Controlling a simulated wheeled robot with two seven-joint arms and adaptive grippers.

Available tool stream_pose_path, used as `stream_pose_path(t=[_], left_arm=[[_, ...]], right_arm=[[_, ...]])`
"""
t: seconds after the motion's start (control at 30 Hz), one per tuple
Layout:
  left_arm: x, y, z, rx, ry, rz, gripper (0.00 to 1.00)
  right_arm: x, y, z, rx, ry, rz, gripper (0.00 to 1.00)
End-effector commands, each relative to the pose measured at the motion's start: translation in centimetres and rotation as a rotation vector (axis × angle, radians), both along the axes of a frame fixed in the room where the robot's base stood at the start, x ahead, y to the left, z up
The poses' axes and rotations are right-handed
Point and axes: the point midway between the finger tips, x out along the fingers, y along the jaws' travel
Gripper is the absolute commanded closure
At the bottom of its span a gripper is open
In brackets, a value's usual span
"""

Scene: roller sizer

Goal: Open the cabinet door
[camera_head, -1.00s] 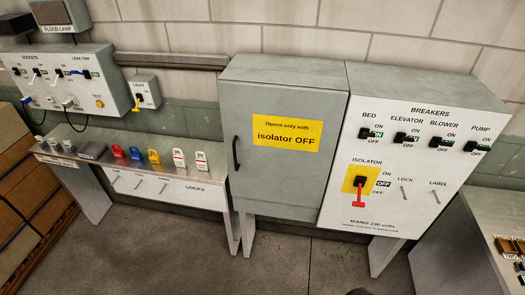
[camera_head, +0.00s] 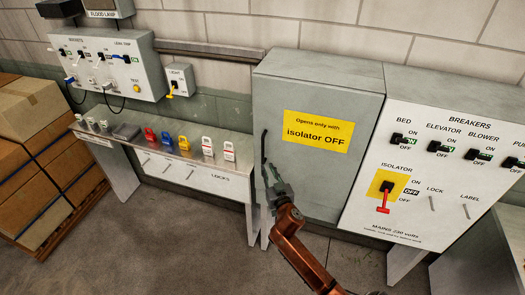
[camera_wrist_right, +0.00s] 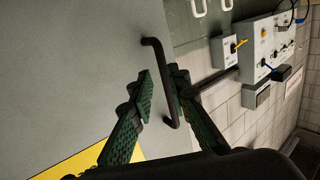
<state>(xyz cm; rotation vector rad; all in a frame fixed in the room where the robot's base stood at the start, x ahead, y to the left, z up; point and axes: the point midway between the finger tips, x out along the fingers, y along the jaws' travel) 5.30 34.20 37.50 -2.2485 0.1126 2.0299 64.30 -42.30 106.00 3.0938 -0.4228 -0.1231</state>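The grey cabinet door (camera_head: 335,95) is shut, with a yellow sign (camera_head: 317,131) reading "Opens only with isolator OFF". Its black vertical bar handle (camera_head: 264,146) is at the door's left edge. My right gripper (camera_head: 271,178) is at the lower part of the handle. In the right wrist view my right gripper (camera_wrist_right: 162,92) is open, with its green-padded fingers on either side of the handle (camera_wrist_right: 164,75) and a visible gap to the left finger. The isolator switch (camera_head: 384,199) on the breaker panel has its red lever pointing down. My left gripper is not in view.
The white breaker panel (camera_head: 450,205) adjoins the cabinet on the right. Left of it is a bench (camera_head: 215,182) with colored locks, below a socket box (camera_head: 105,70). Cardboard boxes (camera_head: 35,150) are stacked at far left. The floor before the cabinet is clear.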

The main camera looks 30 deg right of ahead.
Motion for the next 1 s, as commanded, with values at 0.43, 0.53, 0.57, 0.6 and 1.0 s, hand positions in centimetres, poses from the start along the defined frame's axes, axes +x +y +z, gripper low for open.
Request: stream_pose_path(t=[0.43,0.53,0.57,0.6,1.0], left_arm=[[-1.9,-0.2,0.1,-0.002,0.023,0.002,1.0],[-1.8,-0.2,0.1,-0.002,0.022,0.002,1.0],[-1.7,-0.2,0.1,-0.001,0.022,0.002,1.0],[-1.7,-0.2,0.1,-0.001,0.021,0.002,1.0],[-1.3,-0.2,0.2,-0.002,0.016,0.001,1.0]], right_arm=[[3.7,-0.7,4.8,0.008,-0.083,-0.003,0.84],[5.2,-1.1,4.8,0.008,-0.082,-0.004,0.84],[5.5,-1.2,4.8,0.008,-0.082,-0.004,0.84],[6.0,-1.4,4.7,0.007,-0.081,-0.004,0.84],[7.3,-1.7,4.6,0.009,-0.082,-0.003,0.84]])
